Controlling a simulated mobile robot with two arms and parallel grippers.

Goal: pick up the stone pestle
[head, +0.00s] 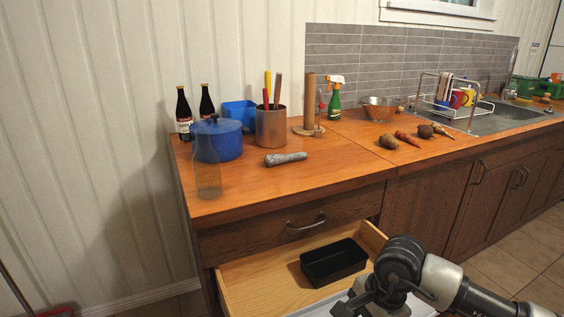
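The stone pestle (285,158) is a grey, speckled rod lying on its side on the wooden counter, near the front edge and to the right of the blue pot. Nothing holds or covers it. My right arm comes in from the lower right, and its dark gripper (362,299) is low at the bottom of the view, in front of the open drawer and well below the pestle. Its fingers are not clear enough to tell open from shut. My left gripper is not in view.
The open drawer (255,285) holds a black tray (333,262). On the counter, a blue pot (217,142), a clear glass (207,180) and a metal utensil holder (271,128) stand near the pestle. Vegetables (408,138) lie further right. The counter in front of the pestle is clear.

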